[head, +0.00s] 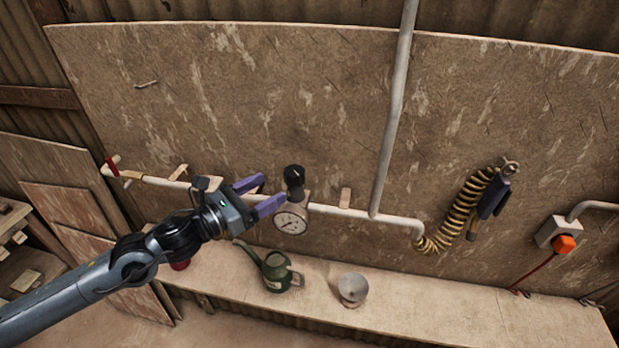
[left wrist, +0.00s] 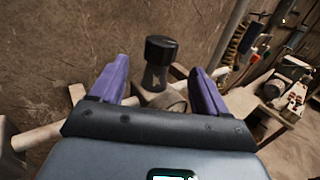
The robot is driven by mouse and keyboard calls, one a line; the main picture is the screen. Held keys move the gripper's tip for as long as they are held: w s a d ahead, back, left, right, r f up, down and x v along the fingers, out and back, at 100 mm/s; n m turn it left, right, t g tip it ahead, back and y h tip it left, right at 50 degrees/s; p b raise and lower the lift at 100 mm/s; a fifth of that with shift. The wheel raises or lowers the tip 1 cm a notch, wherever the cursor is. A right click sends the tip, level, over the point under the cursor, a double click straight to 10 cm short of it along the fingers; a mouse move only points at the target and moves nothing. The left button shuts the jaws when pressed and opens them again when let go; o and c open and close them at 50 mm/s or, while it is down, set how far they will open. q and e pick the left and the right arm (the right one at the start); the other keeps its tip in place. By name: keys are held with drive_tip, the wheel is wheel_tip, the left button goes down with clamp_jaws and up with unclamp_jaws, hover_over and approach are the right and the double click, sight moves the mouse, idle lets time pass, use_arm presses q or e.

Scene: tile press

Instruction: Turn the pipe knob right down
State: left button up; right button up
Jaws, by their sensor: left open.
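The pipe knob (head: 294,177) is black and stands upright on a regulator on the pipe, above a round white gauge (head: 290,221). It also shows in the left wrist view (left wrist: 160,50), between and beyond the purple fingers. My left gripper (head: 262,194) is open and empty, just left of the knob in the head view, with its fingers pointing towards it. In the left wrist view my left gripper (left wrist: 160,84) has a finger on either side of the knob's line, apart from it. My right gripper is not in view.
A pale pipe (head: 345,212) runs along the board wall, with a vertical pipe (head: 393,110) to the right. Below, a bench (head: 430,300) holds a green watering can (head: 278,272) and a grey cup (head: 352,289). A coiled yellow hose (head: 462,205) hangs at right.

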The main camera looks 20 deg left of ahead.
sight(300, 172)
use_arm(q)
drive_tip(key=p+x, duration=0.2)
drive_tip(key=x, duration=0.6)
drive_tip(key=shift+w+d+r, duration=0.15)
drive_tip(key=shift+w+d, duration=0.05)
drive_tip(key=shift+p+x, duration=0.4)
drive_tip(key=shift+x, duration=0.4)
drive_tip(key=shift+c, duration=0.4)
